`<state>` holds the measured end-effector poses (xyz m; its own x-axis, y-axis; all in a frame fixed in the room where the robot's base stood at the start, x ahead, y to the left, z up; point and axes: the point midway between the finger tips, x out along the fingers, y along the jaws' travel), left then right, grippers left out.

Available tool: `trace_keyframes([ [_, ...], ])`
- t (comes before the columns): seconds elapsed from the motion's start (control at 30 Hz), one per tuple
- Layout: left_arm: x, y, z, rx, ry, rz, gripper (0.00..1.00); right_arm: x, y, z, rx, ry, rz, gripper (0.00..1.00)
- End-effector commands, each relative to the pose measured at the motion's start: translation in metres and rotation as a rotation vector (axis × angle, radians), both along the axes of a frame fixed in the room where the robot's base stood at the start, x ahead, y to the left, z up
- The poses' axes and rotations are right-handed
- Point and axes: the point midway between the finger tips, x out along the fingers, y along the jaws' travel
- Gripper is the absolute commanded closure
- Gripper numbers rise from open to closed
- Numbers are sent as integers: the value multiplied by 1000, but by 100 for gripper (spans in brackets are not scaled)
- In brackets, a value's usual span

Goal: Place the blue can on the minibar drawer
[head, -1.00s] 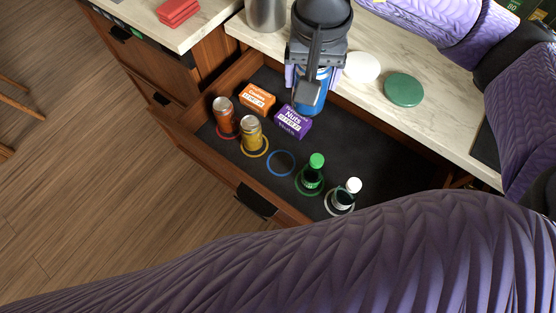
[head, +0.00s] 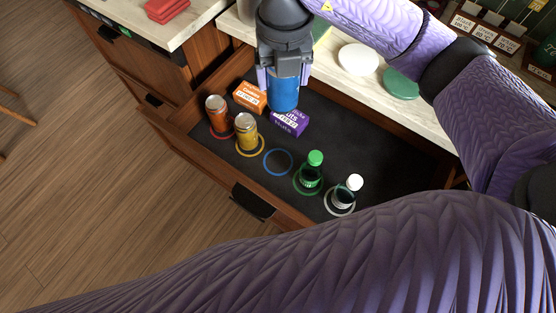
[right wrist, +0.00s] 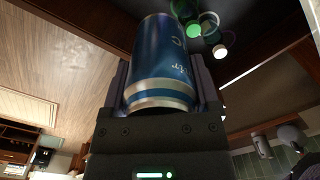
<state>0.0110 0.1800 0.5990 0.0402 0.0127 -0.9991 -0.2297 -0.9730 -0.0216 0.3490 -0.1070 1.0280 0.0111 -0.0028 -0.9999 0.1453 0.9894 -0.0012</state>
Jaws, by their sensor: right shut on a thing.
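My right gripper (head: 284,80) is shut on the blue can (head: 285,95) and holds it over the back part of the open minibar drawer (head: 222,151). The can also shows between the fingers in the right wrist view (right wrist: 161,62). A blue ring (head: 277,162) on the dark drawer floor is empty; the can is above and behind it. An orange can (head: 217,115) and a yellow can (head: 246,131) stand in the drawer on a red and a yellow ring. A green-capped bottle (head: 314,163) and a white-capped bottle (head: 354,186) stand on green and white rings. My left gripper is not in view.
An orange box (head: 249,96) and a purple nuts box (head: 290,122) lie at the drawer's back, close to the held can. White (head: 358,59) and green (head: 401,83) discs lie on the counter. A red stack (head: 166,10) lies on the left counter.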

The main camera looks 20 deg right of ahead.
Motion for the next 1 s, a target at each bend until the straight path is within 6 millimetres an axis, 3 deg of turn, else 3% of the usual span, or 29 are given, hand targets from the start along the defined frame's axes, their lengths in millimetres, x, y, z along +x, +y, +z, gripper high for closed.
trace_keyframes([
  [0.2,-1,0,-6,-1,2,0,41,3,5,-8,6,5,-535,100],
  [0.43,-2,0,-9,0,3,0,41,5,9,-13,8,9,-923,100],
  [0.67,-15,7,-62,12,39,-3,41,4,8,-82,4,15,-923,100],
  [0.8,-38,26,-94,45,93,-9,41,5,8,-125,4,15,-921,100],
  [1.0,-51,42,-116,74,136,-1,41,4,8,-157,6,12,-920,100],
])
